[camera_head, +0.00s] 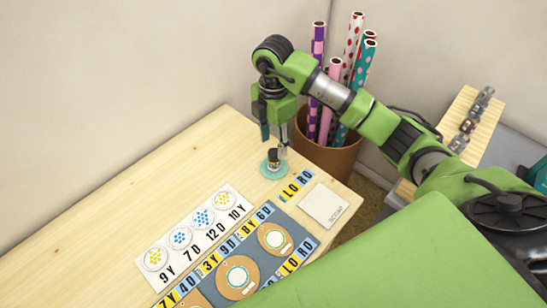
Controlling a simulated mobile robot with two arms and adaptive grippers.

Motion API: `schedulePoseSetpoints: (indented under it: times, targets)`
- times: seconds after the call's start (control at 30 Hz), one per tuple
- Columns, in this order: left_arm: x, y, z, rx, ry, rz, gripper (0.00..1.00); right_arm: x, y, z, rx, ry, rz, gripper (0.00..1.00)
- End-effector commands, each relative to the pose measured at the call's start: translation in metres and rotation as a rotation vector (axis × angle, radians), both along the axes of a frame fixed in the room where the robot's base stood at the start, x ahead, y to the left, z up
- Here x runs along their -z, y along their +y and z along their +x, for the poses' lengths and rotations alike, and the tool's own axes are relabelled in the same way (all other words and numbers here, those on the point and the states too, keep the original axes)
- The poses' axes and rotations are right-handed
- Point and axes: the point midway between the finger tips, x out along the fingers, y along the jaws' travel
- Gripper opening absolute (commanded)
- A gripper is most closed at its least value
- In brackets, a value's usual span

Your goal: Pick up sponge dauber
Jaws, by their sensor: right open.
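A small dark item with a light label, which looks like the sponge dauber (273,155), stands upright on a teal round pad (265,168) near the table's back right part. My right gripper (274,137) hangs down just above it, with its two fingers spread apart. One finger is partly in front of or beside the dauber's top, and I cannot tell whether they touch. My left gripper is not in view.
A white card (147,250) with dotted circles and a blue mat (207,288) with round brown pads lie on the wooden table (80,252). A white square (325,206) lies to the right. A brown bin (330,158) of wrapping rolls stands behind. The table's left part is clear.

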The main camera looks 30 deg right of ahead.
Motion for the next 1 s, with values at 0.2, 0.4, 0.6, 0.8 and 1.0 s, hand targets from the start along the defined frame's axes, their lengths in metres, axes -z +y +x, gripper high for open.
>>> schedulePoseSetpoints:
  times: [0.2,0.4,0.6,0.8,1.0]
  targets:
    - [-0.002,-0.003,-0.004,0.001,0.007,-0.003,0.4,0.022,0.0,0.0,-0.001,0.0,0.0,0.44]
    - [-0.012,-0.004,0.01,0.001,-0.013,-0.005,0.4,0.043,-0.003,-0.002,0.0,0.005,-0.001,0.44]
    - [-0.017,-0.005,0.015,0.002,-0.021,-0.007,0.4,0.07,-0.004,-0.001,-0.001,0.002,0.001,0.44]
    - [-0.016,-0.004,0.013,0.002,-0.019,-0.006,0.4,0.076,-0.005,-0.001,-0.001,-0.001,0.0,0.44]
    - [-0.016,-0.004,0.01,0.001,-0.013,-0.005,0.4,0.075,-0.005,0.0,-0.001,-0.001,0.0,0.18]
